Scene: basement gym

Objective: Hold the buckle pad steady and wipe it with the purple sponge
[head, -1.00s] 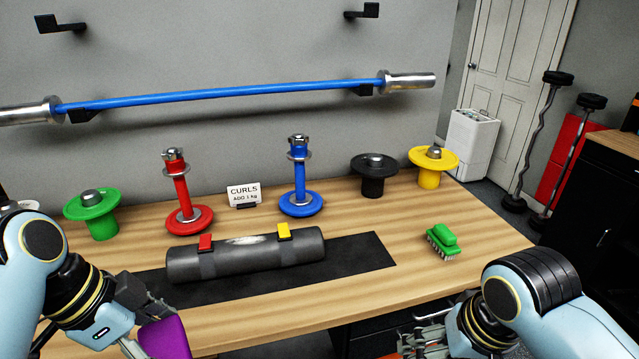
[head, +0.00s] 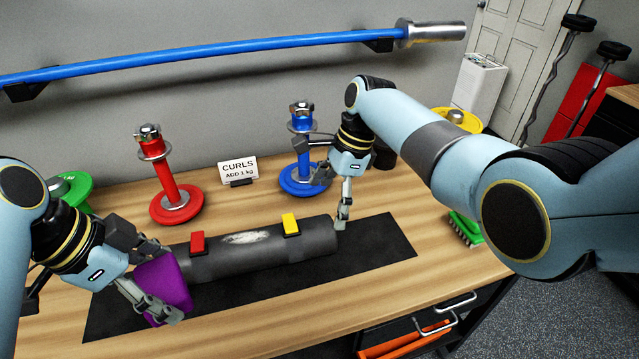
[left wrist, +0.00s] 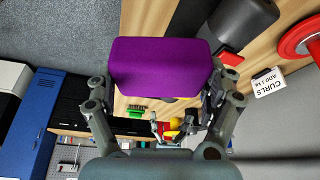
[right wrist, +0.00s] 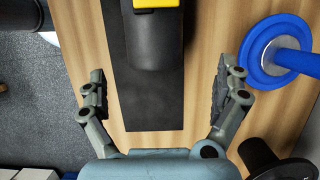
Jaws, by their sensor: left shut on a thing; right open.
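The buckle pad (head: 262,250) is a dark grey roll with a red buckle (head: 197,243) and a yellow buckle (head: 290,224). A whitish smudge (head: 245,237) lies between the buckles. My left gripper (head: 157,282) is shut on the purple sponge (head: 166,281) at the pad's left end; the sponge also fills the left wrist view (left wrist: 160,66). I cannot tell whether the sponge touches the pad. My right gripper (head: 341,210) is open at the pad's right end. In the right wrist view the pad end (right wrist: 155,45) lies ahead between the open fingers (right wrist: 157,100).
The pad lies on a black mat (head: 370,250) on a wooden table (head: 440,280). Behind it stand a red weight stand (head: 176,195), a sign (head: 238,170) and a blue weight stand (head: 301,175). A green brush (head: 465,229) is partly behind my right arm. A blue bar (head: 220,65) hangs above.

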